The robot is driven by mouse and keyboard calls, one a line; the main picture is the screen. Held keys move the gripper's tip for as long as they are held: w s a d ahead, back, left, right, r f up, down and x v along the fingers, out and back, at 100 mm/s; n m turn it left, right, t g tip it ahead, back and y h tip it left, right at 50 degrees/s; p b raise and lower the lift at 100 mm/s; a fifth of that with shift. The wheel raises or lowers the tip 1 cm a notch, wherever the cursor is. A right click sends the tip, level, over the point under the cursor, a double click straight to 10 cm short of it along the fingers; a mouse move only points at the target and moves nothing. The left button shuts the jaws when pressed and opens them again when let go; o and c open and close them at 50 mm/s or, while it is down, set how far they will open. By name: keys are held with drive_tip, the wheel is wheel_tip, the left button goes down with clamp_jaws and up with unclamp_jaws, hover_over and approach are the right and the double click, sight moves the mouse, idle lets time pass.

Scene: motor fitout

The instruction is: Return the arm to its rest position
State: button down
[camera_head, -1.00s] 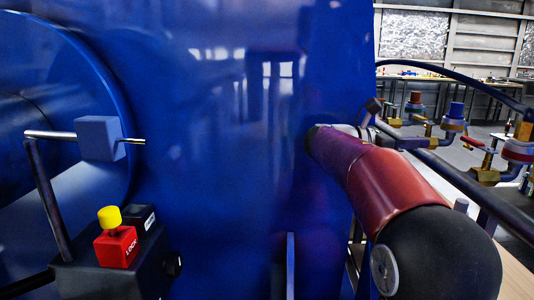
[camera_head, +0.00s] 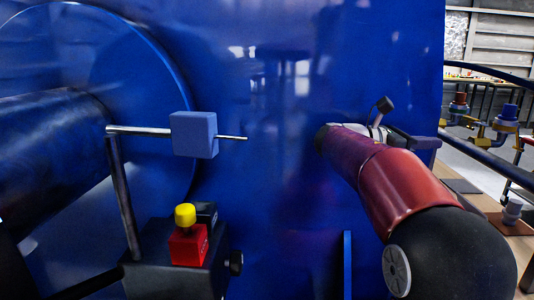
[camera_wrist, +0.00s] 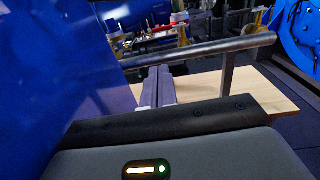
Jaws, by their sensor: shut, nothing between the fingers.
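My arm (camera_head: 395,185), dark red with a black joint, reaches forward on the right of the head view, in front of a large blue panel (camera_head: 280,120). My gripper (camera_wrist: 158,82) shows in the wrist view as two dark fingers close together with nothing between them. It is shut and empty, above or in front of a wooden tabletop (camera_wrist: 205,88); I cannot tell the exact height. In the head view the gripper is mostly hidden behind the arm.
A metal rod with a blue-grey block (camera_head: 193,134) stands at left, beside a red lock box with a yellow knob (camera_head: 185,215). A dark rail (camera_wrist: 220,47) crosses above the tabletop. Valve fittings (camera_head: 505,122) stand at far right.

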drive_tip(key=s+a+f+m+t+y, duration=0.2)
drive_tip(key=s+a+f+m+y, duration=0.7)
drive_tip(key=s+f, duration=0.3)
drive_tip(key=s+a+f+m+t+y, duration=0.3)
drive_tip(key=s+a+f+m+y, duration=0.6)
drive_tip(key=s+f, duration=0.4)
drive_tip(key=shift+s+a+t, duration=0.2)
drive_tip(key=shift+s+t, duration=0.1)
drive_tip(key=shift+s, duration=0.35)
